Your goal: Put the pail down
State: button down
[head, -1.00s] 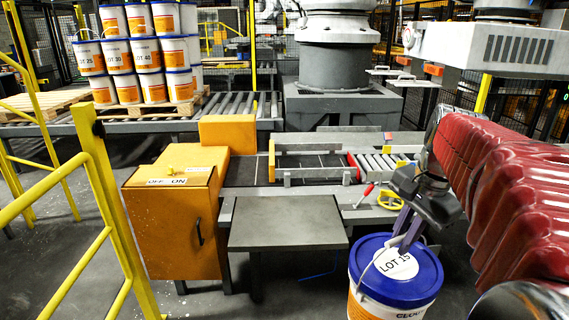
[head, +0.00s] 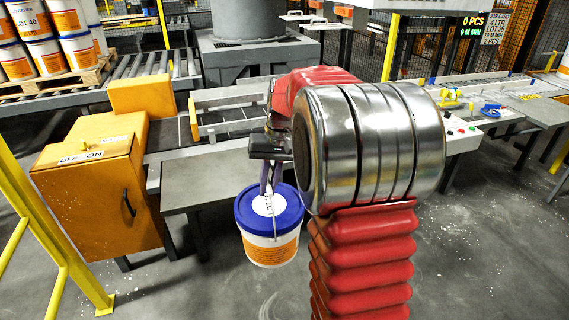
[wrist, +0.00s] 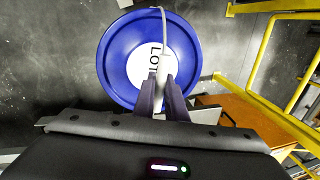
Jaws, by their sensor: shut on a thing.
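The pail (head: 269,249) is white with an orange band and a blue lid with a round white LOT label. It hangs upright below my gripper (head: 269,190), in front of the grey side table, with floor visible around it. In the wrist view the blue lid (wrist: 118,70) faces the camera, and my gripper (wrist: 162,98) is shut on the pail's white handle above the label. The end of the LOT text is hidden by the fingers.
A small grey table (head: 190,197) stands behind the pail, beside an orange cabinet (head: 95,195). A yellow railing (head: 50,230) is at the left. Stacked pails (head: 45,35) stand on a pallet at the back left. The floor (head: 480,240) at the right is clear.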

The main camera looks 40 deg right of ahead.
jog(key=w+a+f+n, duration=0.4)
jog(key=w+a+f, duration=0.2)
jog(key=a+f, duration=0.5)
jog(key=shift+a+f+n+g, duration=0.3)
jog(key=shift+f+n+g, duration=0.1)
jog(key=shift+f, duration=0.1)
